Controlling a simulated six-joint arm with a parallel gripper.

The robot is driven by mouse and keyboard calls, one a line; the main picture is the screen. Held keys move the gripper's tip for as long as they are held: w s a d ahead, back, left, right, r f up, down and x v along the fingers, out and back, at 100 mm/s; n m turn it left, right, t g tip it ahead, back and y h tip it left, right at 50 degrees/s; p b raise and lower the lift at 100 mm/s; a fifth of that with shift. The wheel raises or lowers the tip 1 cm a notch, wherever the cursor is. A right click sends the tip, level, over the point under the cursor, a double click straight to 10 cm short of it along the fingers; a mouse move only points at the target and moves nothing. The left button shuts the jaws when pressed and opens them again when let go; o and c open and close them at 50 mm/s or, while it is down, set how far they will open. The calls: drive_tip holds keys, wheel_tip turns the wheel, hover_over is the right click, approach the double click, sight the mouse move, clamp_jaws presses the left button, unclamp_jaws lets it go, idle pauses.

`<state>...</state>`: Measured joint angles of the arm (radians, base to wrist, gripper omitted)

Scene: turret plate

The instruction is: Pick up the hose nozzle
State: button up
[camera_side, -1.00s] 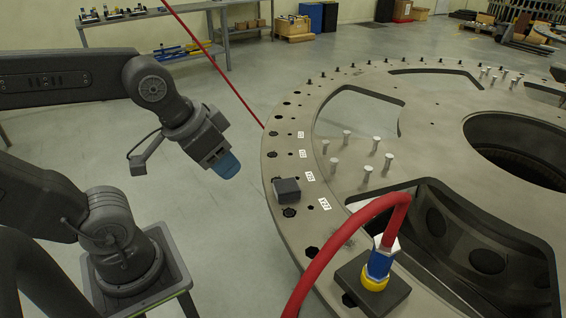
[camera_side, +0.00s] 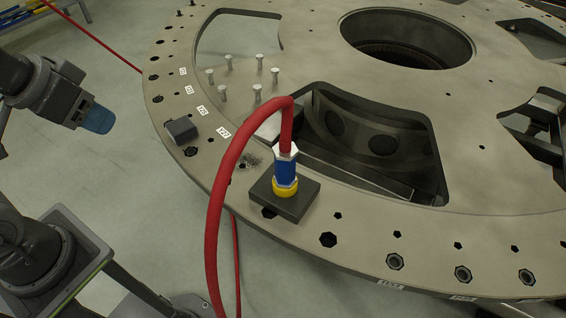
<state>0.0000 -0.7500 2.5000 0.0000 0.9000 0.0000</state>
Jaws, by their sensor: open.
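The hose nozzle (camera_side: 286,173) stands upright in the side view, with a silver top, a blue body and a yellow ring at its foot. It rests on a dark square block (camera_side: 297,203) on the turret plate. A red hose (camera_side: 216,205) runs from its top, arches over to the left and drops past the plate's edge. My gripper (camera_side: 98,118), with blue fingertips, is at the far left, off the plate and well apart from the nozzle. It is open, and I see nothing in it.
The large turret plate (camera_side: 350,232) has cut-outs, bolt holes and a round central opening. Several upright pins (camera_side: 240,78) stand on it behind the nozzle. A small dark block (camera_side: 182,129) sits near its left edge, between my gripper and the nozzle.

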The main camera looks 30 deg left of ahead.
drive_tip(key=shift+o, duration=0.2)
drive_tip(key=o, duration=0.4)
drive_tip(key=shift+o, duration=0.2)
drive_tip(key=t+h, duration=0.4)
drive_tip(key=t, duration=0.1)
approach(278, 162)
drive_tip(key=w+a+r, duration=0.3)
drive_tip(key=w+a, duration=0.1)
drive_tip(key=a, duration=0.1)
drive_tip(key=d+f+t, duration=0.2)
drive_tip(key=d+f+t+y, duration=0.1)
drive_tip(key=d+f+t, duration=0.1)
drive_tip(key=f, duration=0.1)
drive_tip(key=s+d+f+m+t, duration=0.1)
drive_tip(key=d+f+t, duration=0.1)
drive_tip(key=f, duration=0.1)
drive_tip(key=shift+d+f+y, duration=0.15)
drive_tip(key=shift+d+y, duration=0.15)
drive_tip(key=shift+d, duration=0.1)
drive_tip(key=shift+s+d+f+t, duration=0.15)
drive_tip(key=shift+s+t, duration=0.35)
drive_tip(key=shift+m, duration=0.3)
drive_tip(key=shift+w+d, duration=0.15)
drive_tip(key=shift+w, duration=1.1)
drive_tip(key=shift+w+d, duration=0.2)
drive_tip(key=shift+w, duration=1)
drive_tip(key=shift+w+d, duration=0.15)
drive_tip(key=shift+w, duration=1.1)
